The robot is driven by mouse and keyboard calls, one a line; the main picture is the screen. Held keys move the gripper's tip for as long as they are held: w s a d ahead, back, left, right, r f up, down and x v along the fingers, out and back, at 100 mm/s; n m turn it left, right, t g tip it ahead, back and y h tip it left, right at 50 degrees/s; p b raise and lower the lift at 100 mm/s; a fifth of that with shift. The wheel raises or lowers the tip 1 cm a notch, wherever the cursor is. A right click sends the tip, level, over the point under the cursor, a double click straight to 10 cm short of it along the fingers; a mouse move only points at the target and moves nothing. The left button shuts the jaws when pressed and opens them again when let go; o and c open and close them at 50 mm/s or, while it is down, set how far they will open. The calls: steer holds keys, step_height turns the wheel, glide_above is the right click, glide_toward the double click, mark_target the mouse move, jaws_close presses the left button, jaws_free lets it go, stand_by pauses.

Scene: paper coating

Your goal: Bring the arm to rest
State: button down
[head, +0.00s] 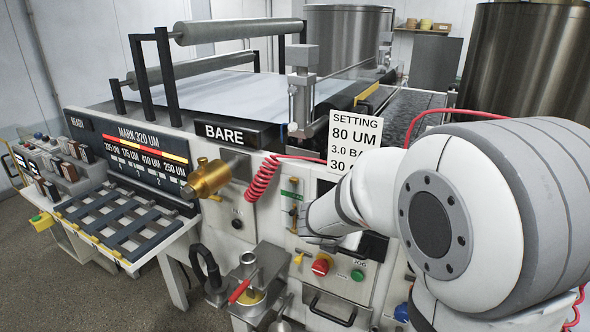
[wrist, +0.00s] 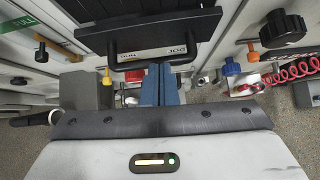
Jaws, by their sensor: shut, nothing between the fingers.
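My gripper (wrist: 160,84) shows in the wrist view as two blue-grey fingers pressed together, with nothing between them. It is in front of a machine panel whose dark handle (wrist: 150,38) and upside-down lettering are close to the fingertips. I cannot tell whether the fingers touch the panel. In the head view my white arm reaches in from the right, bent toward the front of the coating machine (head: 235,165). The fingers cannot be made out there.
A red knob (head: 321,264) and a green button (head: 357,275) are on the panel near my wrist. A red coiled hose (head: 262,178) and a brass cylinder (head: 208,178) stick out to the left. A slotted rack (head: 115,215) stands at left. Open floor (head: 60,290) lies front left.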

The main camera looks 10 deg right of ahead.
steer(key=s+d+r+m+g, duration=0.1)
steer(key=s+r+m+g, duration=0.15)
steer(key=s+m, duration=1.05)
steer(key=s+a+r+m+g+y+b, duration=0.1)
steer(key=s+a+m+y, duration=0.4)
steer(key=s+m, duration=0.4)
steer(key=a+m, duration=0.1)
steer(key=m, duration=0.4)
steer(key=shift+s+m, duration=0.35)
steer(key=shift+m, duration=0.05)
steer(key=shift+r, duration=0.1)
